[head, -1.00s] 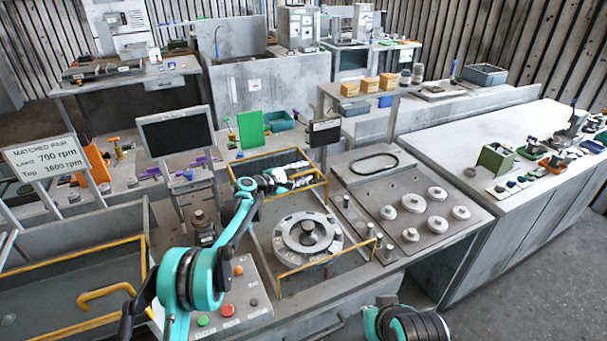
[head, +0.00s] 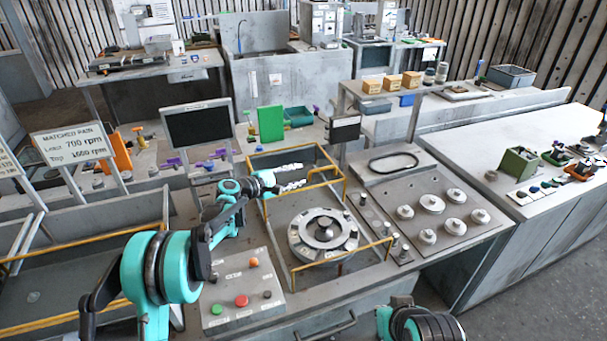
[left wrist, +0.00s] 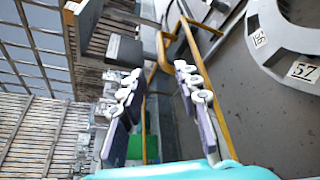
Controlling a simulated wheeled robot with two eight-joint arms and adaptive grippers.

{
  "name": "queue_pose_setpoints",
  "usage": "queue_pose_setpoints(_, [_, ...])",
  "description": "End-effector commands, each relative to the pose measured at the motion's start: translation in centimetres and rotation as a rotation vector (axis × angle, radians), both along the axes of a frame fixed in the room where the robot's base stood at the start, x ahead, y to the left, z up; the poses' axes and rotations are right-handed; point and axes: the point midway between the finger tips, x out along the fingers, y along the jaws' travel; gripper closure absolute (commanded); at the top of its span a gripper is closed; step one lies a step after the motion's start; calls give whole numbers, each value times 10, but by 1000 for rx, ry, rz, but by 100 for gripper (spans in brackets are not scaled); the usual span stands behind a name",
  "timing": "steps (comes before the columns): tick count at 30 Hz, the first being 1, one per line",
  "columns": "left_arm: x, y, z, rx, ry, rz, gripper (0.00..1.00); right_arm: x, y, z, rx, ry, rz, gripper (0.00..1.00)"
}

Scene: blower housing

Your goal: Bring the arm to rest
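My left gripper (head: 299,175) is open and empty. It hovers near the back left of the yellow-railed bay, beyond the round grey housing ring (head: 323,234), and touches nothing that I can see. In the left wrist view its two fingers (left wrist: 158,82) stand apart with nothing between them, and part of the numbered ring (left wrist: 280,45) shows at the upper right. My left arm (head: 160,267) is bent in from the lower left. Only links of my right arm (head: 420,325) show at the bottom edge; its gripper is out of view.
A yellow rail (head: 340,256) borders the ring's bay. A dark screen (head: 197,126) stands behind my left arm, with a button panel (head: 241,292) in front. A plate with several round weights (head: 431,203) lies to the right.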

Motion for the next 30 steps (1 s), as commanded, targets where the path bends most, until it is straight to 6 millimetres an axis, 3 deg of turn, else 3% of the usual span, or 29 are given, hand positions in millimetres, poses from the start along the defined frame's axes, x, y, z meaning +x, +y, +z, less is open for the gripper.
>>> queue_pose_setpoints(10, [-2,1,1,5,-1,-1,68,0,0,0,0,0,0,100])
queue_pose_setpoints(14, [-17,2,12,74,-20,-9,68,0,0,0,0,0,0,100])
queue_pose_setpoints(17, [-44,6,28,196,-53,-27,68,0,0,0,0,0,0,100])
queue_pose_setpoints(20, [-84,13,43,359,-97,-57,68,0,0,-1,0,0,0,100])
queue_pose_setpoints(25, [-161,33,56,644,-169,-123,68,0,0,-2,0,0,0,100])
queue_pose_setpoints(30, [-244,60,53,925,-234,-206,68,0,0,-2,0,0,0,100])
